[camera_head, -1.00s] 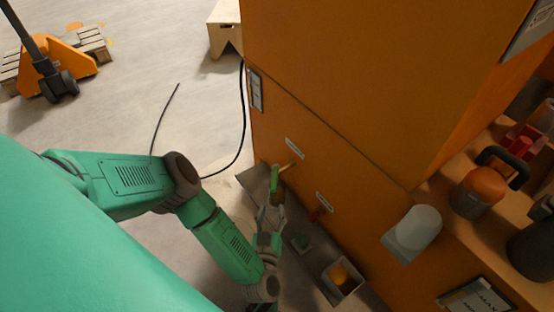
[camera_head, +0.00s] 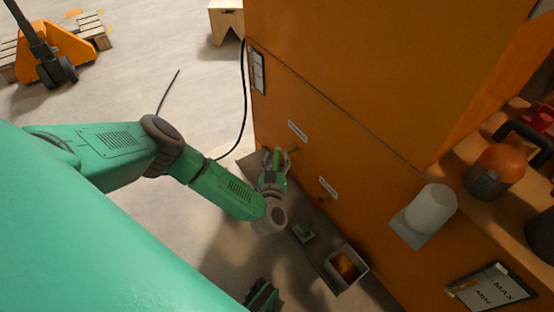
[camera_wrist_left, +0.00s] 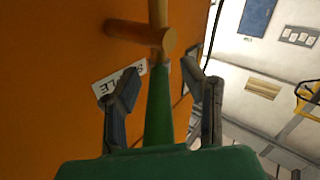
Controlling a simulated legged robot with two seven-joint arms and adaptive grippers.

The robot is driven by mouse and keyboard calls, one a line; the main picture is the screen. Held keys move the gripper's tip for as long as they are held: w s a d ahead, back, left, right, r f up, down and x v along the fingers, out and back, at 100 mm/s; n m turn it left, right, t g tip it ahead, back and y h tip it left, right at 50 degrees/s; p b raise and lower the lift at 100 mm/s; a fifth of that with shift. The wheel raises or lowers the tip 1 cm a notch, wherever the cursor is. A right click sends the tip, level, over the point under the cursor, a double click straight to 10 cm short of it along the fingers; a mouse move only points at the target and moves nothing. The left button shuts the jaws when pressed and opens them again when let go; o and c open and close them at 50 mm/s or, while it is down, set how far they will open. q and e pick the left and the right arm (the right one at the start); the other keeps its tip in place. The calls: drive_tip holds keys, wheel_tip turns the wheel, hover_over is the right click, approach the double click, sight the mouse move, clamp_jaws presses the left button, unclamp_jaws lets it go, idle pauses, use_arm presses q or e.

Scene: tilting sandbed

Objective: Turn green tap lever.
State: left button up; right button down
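The green tap lever (camera_head: 277,157) sticks out from the orange cabinet wall in the head view, under a small white label. My left gripper (camera_head: 275,158) is at the lever, its fingers spread around it. In the left wrist view, the green lever (camera_wrist_left: 158,105) stands between the two dark fingers of my left gripper (camera_wrist_left: 164,95), with a gap showing on each side. The lever joins a brass-coloured tap stem (camera_wrist_left: 145,34) at the wall.
A red tap (camera_head: 317,202) sits on the same orange cabinet (camera_head: 340,150), right of the green one. Below are a grey ledge (camera_head: 315,262) and a box with an orange thing (camera_head: 345,268). A white cylinder (camera_head: 430,208) stands on a bracket at the right.

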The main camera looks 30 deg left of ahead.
use_arm(q)
clamp_jaws()
drive_tip(key=shift+w, duration=0.1)
use_arm(e)
drive_tip(key=shift+w+d, duration=0.1)
drive_tip(key=shift+d, duration=0.2)
